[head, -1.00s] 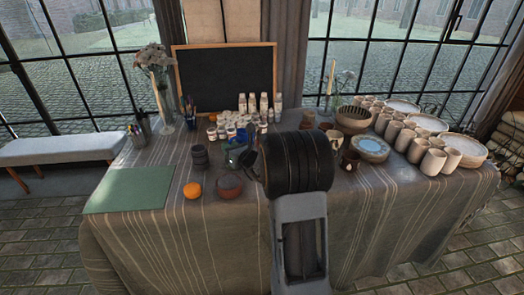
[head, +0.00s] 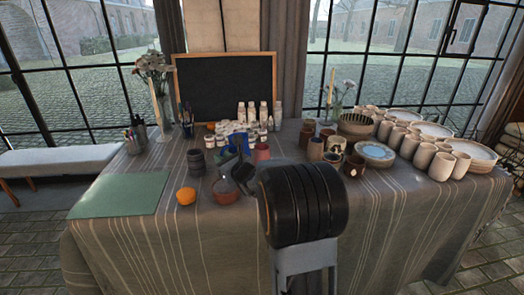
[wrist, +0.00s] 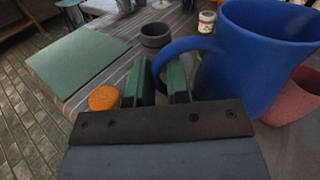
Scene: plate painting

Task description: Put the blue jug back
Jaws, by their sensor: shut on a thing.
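The blue jug (wrist: 262,62) fills the right of the wrist view, with its handle to the left. My gripper (wrist: 163,78) is shut on the handle, which passes between the green fingers. In the head view the jug (head: 233,146) shows only as a small blue patch among the pots, partly hidden by my gripper (head: 243,172). My dark, rounded wrist covers the front middle of the table there. I cannot tell whether the jug's base touches the cloth.
An orange (head: 186,196), a reddish bowl (head: 226,193) and dark grey cups (head: 196,161) are close by. Paint jars (head: 236,128) stand behind. Beige cups (head: 425,155) and plates crowd the right. The green mat (head: 120,194) is bare, with free cloth before the orange.

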